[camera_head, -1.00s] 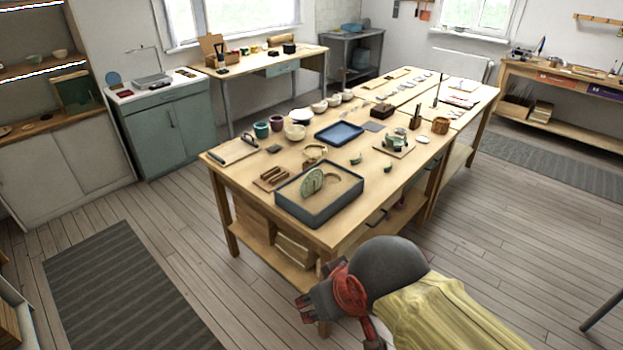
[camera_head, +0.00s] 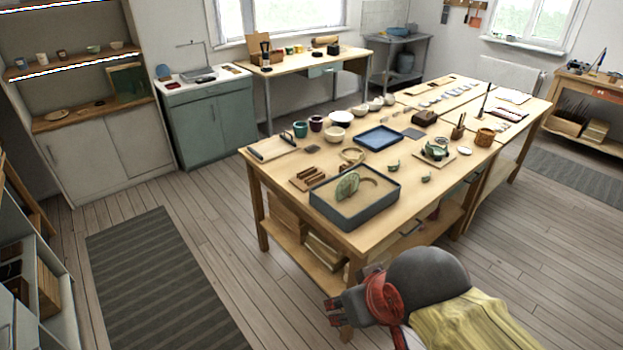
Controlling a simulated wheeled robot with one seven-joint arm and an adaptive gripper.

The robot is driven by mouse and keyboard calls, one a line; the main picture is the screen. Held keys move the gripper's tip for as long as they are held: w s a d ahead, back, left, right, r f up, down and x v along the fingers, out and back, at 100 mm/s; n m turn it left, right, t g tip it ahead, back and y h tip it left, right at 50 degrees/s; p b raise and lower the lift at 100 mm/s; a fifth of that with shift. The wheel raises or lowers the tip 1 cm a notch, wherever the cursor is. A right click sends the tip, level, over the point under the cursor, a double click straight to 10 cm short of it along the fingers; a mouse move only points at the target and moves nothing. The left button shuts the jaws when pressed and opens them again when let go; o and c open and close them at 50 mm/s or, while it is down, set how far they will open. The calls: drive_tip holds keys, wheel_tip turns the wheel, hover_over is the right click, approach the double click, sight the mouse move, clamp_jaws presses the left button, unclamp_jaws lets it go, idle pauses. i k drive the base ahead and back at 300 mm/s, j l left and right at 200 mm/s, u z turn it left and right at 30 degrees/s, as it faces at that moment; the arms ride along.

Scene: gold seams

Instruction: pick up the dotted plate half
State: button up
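A pale green plate half (camera_head: 348,186) stands on edge in the sand of a dark grey-blue tray (camera_head: 356,217) at the near end of the long wooden table. It looks like the dotted half, but its dots are too small to make out. A curved imprint shows in the sand beside it, to its right. My gripper (camera_head: 333,311) is in front of the table's near end, low in the picture, well apart from the tray and the plate half. Its dark fingers seem spread, with nothing between them.
A striped rug (camera_head: 160,285) lies on open floor to the left. A shelf unit (camera_head: 42,275) stands at the left edge.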

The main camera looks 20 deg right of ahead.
sight(352, 177)
drive_tip(key=i+l+z, duration=0.25)
drive_tip(key=i+z, duration=0.15)
drive_tip(key=i, duration=0.25)
drive_tip(key=i+z, duration=0.45)
drive_tip(key=i, duration=0.25)
